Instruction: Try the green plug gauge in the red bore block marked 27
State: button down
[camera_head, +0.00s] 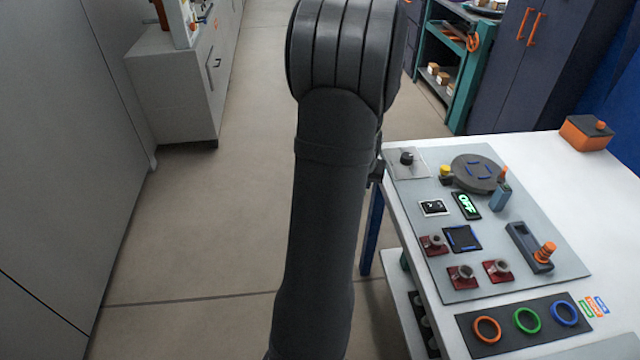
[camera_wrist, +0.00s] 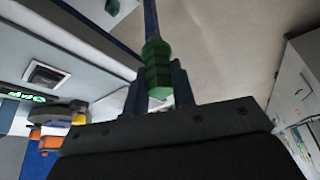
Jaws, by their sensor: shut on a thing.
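The green plug gauge (camera_wrist: 158,68) is held between the two blue fingers of my gripper (camera_wrist: 158,92) in the wrist view. Its ribbed green handle shows, with a thin dark shaft running up out of the picture. My gripper and the gauge are out of sight in the head view, where only my arm shows. Three red bore blocks with grey bores sit on the grey panel in the head view: a left one (camera_head: 428,249), a front one (camera_head: 456,285) and a right one (camera_head: 492,277). Their numbers are too small to read.
On the panel (camera_head: 540,284) are a dark round turntable (camera_head: 470,175), a lit OFF display (camera_head: 466,206), a blue-edged square pad (camera_head: 461,239) and a dark holder (camera_head: 528,250) with an orange knob. A dark strip with coloured rings (camera_head: 487,329) lies in front. An orange box (camera_head: 585,134) stands behind.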

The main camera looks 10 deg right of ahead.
jog(key=s+d+r+m+h, duration=0.1)
jog(key=s+d+r+m, duration=0.1)
jog(key=s+d, duration=0.55)
jog(key=s+d+r+m+h, duration=0.1)
jog(key=s+d+r+m, duration=0.3)
jog(key=d, duration=0.7)
jog(key=s+d+r+m+g, duration=0.1)
jog(key=s+d, duration=0.4)
jog(key=s, duration=0.3)
jog(key=s+d+r+m+g, duration=0.1)
jog(key=s+d, duration=0.5)
jog(key=s, duration=0.3)
jog(key=shift+h, duration=0.3)
jog(key=shift+w+a+f, duration=0.1)
jog(key=shift+a+f, duration=0.05)
jog(key=shift+f, duration=1.25)
jog(key=shift+a+f, duration=0.1)
jog(key=shift+f, duration=1.3)
jog(key=shift+f, duration=1.1)
notch_tip(320, 180, up, 6)
